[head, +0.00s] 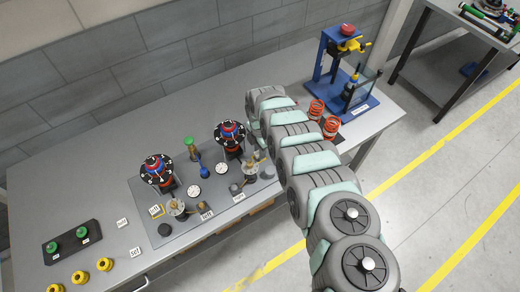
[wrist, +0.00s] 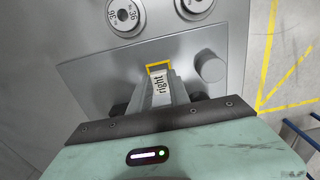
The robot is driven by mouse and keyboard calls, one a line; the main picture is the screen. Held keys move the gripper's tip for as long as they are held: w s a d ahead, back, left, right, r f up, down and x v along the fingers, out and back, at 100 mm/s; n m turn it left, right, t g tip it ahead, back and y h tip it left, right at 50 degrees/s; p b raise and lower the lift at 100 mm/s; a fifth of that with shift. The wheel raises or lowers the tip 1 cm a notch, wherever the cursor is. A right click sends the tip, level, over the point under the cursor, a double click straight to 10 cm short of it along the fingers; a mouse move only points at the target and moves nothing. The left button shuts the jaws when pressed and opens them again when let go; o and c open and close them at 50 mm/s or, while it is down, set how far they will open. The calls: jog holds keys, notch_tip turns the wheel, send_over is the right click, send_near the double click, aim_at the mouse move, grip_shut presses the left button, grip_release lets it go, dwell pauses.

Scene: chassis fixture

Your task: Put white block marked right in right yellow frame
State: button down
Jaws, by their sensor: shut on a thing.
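A grey knob (wrist: 210,68) stands right of the fingers, and a round dial (wrist: 125,17) lies beyond. In the head view, the left yellow frame (head: 163,212) has a white piece at it. A blue press (head: 336,65) stands at the back right. Loose white blocks (head: 122,222) lie left.

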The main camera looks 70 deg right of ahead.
jog(key=shift+w, duration=0.1)
jog(key=shift+f+b, duration=0.65)
jog(key=shift+f, duration=0.25)
jog(key=shift+f, duration=0.25)
dwell(1.3)
jog(key=c, duration=1.1)
grip_release()
jog(key=shift+c, duration=0.2)
notch_tip(320, 180, up, 7)
jog(key=p, duration=0.5)
jog(key=shift+r+p, duration=0.15)
jog(key=shift+p, duration=0.2)
